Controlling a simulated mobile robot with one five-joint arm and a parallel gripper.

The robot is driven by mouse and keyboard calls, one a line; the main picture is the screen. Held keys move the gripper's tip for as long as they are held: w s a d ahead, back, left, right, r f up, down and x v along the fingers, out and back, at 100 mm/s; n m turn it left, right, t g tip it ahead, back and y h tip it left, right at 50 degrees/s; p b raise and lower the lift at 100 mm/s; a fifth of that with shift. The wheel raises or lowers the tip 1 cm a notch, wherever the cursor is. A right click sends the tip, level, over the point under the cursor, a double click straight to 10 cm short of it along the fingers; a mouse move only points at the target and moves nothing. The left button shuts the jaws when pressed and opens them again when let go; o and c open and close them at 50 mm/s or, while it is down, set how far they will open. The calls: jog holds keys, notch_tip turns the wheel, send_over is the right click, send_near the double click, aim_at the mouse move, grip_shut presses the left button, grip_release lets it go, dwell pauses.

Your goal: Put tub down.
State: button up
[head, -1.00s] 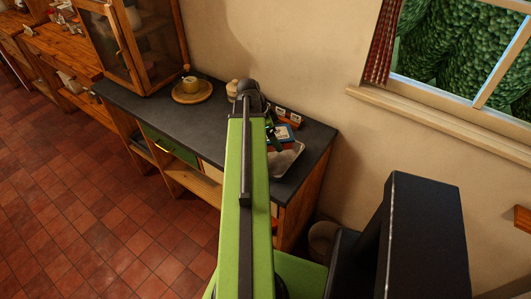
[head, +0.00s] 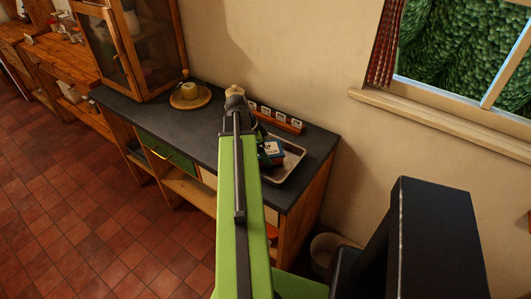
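My gripper (head: 262,137) is mostly hidden behind the arm. Only dark parts of it show, close beside the tub, and its fingers cannot be made out. The tub's left side is hidden.
A wooden rack with several white-labelled items (head: 280,119) stands behind the tray by the wall. A round board (head: 190,103) with a yellow cup (head: 188,90) lies further left. The dark counter (head: 165,110) is clear at its middle left. A glass-fronted cabinet (head: 125,45) stands at its left end.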

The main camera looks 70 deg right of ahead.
jog(key=o, duration=1.8)
jog(key=shift+f, duration=0.1)
jog(key=shift+w+r+p, duration=0.1)
jog(key=shift+r+p, duration=0.45)
jog(key=shift+r, duration=0.05)
jog(key=p+v, duration=0.9)
jog(key=v, duration=0.1)
jog(key=shift+r+p, duration=0.2)
jog(key=shift+p, duration=0.1)
jog(key=shift+w+a+r+p, duration=0.2)
jog(key=shift+r+p, duration=0.2)
jog(key=shift+f, duration=0.1)
